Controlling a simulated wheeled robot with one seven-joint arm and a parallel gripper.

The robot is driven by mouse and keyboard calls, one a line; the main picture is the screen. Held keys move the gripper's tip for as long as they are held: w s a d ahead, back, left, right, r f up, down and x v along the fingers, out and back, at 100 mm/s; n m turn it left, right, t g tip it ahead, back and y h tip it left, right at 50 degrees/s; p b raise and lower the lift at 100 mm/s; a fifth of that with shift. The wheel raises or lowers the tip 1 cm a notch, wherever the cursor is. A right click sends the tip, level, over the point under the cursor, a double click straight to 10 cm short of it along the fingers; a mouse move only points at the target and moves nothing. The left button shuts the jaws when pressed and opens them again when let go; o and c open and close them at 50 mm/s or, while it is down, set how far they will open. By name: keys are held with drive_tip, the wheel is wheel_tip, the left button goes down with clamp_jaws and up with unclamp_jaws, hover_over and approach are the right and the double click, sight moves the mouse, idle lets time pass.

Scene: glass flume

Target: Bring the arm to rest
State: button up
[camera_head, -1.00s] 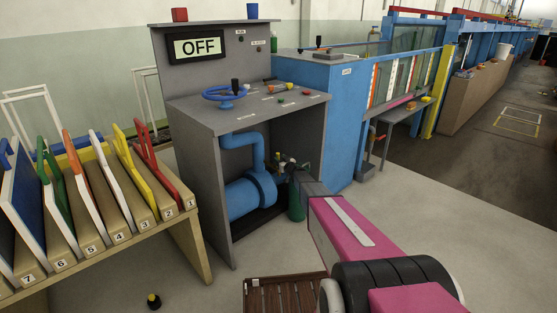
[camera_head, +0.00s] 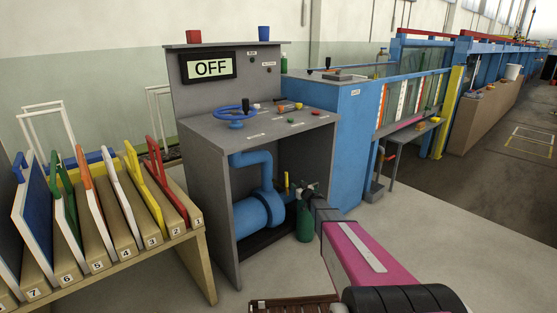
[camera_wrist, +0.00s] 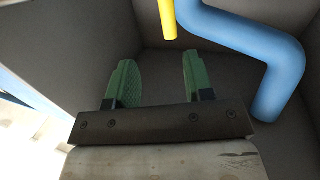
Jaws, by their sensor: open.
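My gripper (camera_wrist: 157,66) is open, with two green fingers spread apart and nothing between them in the wrist view. In the head view my pink and grey arm reaches forward, and its gripper end (camera_head: 308,190) is at the open right front of the grey cabinet (camera_head: 211,207). In the wrist view a yellow bar (camera_wrist: 167,18) hangs beyond the fingers, apart from them, and a blue pipe (camera_wrist: 250,45) bends past on the right. A dark green shape (camera_head: 304,226) shows just below the gripper end in the head view; I cannot tell what it is.
Blue pipework (camera_head: 258,208) fills the cabinet below a blue handwheel (camera_head: 235,113); its display (camera_head: 209,68) reads OFF. A numbered wooden rack (camera_head: 195,255) of coloured frames stands left. A blue tank (camera_head: 345,140) adjoins right. Open floor lies right.

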drive_tip(key=s+d+r+m+g+h, duration=0.1)
drive_tip(key=s+d+m+g+h, duration=0.2)
drive_tip(key=s, duration=0.7)
drive_tip(key=s+d+r+m+g+h, duration=0.15)
drive_tip(key=s+g+h, duration=0.35)
drive_tip(key=s, duration=0.6)
drive_tip(key=s+a+r+g, duration=0.1)
drive_tip(key=s+a+g, duration=0.2)
drive_tip(key=s, duration=1)
drive_tip(key=s+a+r+g+y, duration=0.1)
drive_tip(key=s+g, duration=0.4)
drive_tip(key=s, duration=0.8)
drive_tip(key=shift+a+g+y, duration=0.3)
drive_tip(key=shift+a, duration=0.6)
drive_tip(key=shift+s, duration=0.1)
